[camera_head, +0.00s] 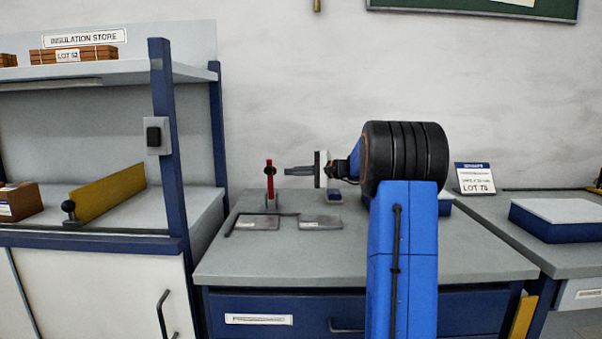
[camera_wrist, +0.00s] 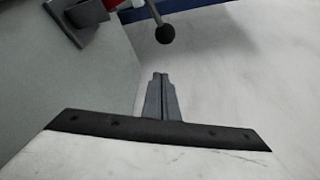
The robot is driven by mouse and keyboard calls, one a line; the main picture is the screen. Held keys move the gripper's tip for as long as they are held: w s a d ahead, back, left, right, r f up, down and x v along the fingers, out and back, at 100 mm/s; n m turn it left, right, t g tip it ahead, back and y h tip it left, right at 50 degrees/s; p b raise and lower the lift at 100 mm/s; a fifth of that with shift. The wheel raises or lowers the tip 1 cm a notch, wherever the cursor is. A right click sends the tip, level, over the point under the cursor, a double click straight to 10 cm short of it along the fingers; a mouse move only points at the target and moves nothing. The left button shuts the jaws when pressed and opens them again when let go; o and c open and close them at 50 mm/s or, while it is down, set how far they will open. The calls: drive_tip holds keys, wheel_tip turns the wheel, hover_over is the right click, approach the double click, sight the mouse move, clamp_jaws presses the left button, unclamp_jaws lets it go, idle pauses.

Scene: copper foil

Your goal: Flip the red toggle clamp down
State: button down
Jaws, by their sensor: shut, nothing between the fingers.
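The red toggle clamp (camera_head: 270,183) stands upright on the bench near its back left, with a dark ball knob near its top. In the wrist view its black ball knob (camera_wrist: 165,34) hangs on a thin rod at the top, with a bit of red beside it. My gripper (camera_head: 287,171) is to the right of the clamp in the head view, pointing left at about knob height. In the wrist view my fingers (camera_wrist: 160,78) are shut together and empty, with a gap between their tips and the knob.
Two flat grey plates (camera_head: 320,222) lie on the grey bench (camera_head: 300,265) by the clamp. A blue shelf post (camera_head: 168,140) with a switch box stands to the left. A lot sign (camera_head: 475,179) and a blue tray (camera_head: 560,222) are at the right. The bench front is clear.

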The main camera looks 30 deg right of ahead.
sight(271, 176)
drive_tip(key=shift+w+a+r, duration=0.1)
drive_tip(key=shift+a+r, duration=0.05)
drive_tip(key=shift+a, duration=0.6)
drive_tip(key=shift+w+a+r, duration=0.1)
drive_tip(key=shift+a+r, duration=0.05)
drive_tip(key=shift+a, duration=0.6)
drive_tip(key=shift+w+a+r, duration=0.1)
drive_tip(key=shift+a+r, duration=0.05)
drive_tip(key=shift+a, duration=0.6)
drive_tip(key=shift+s, duration=0.1)
drive_tip(key=s+a+r+n+t+y, duration=0.1)
drive_tip(key=s+a+n+t+y, duration=0.2)
drive_tip(key=s+a+n, duration=0.4)
drive_tip(key=s+n, duration=0.3)
drive_tip(key=n, duration=0.1)
drive_tip(key=shift+s+a+r, duration=0.15)
drive_tip(key=shift+s+r, duration=0.2)
drive_tip(key=shift+s, duration=0.05)
drive_tip(key=shift+a+f, duration=0.1)
drive_tip(key=shift+f, duration=0.1)
